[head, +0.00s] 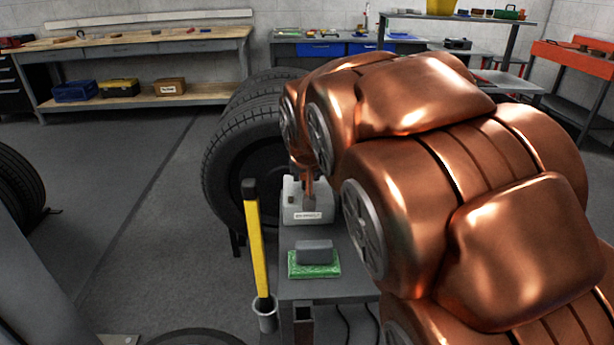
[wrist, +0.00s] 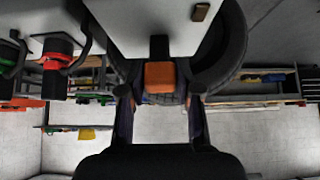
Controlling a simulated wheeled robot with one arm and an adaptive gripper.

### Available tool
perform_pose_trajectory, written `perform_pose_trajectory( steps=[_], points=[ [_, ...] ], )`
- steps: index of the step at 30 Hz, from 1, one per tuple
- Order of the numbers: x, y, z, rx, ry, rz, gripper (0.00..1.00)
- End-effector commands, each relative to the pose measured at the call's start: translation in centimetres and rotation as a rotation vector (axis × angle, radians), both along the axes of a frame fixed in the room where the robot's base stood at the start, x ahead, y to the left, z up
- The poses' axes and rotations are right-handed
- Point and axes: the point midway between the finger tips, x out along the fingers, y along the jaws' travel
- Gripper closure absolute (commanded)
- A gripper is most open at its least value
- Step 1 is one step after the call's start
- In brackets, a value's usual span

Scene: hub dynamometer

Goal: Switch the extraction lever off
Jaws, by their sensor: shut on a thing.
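A pale box with a label (head: 308,214) stands on a narrow grey stand, beside a large tyre. The label is too small to read. In the wrist view the box's pale face (wrist: 145,28) carries a short black lever with an orange end (wrist: 159,76), which I take for the extraction lever. My gripper (wrist: 160,92) has one finger on each side of the orange end and is shut on it. In the head view my copper arm reaches down to the box and hides the lever and most of the gripper.
A green pad (head: 314,270) with a grey block (head: 314,251) lies on the stand in front of the box. A yellow rod with a black top (head: 256,240) stands in a grey cup (head: 265,318) at its left edge. A red-topped part (wrist: 54,58) shows in the wrist view.

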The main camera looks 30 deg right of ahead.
Motion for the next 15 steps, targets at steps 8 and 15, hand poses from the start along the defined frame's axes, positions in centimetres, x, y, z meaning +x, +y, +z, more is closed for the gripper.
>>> perform_pose_trajectory(
  steps=[8,15],
  points=[
    [-0.25,0.07,-0.14,-0.012,-0.026,-0.001,1.00],
    [-0.23,0.09,-0.12,-0.012,-0.026,-0.001,1.00]
  ],
)
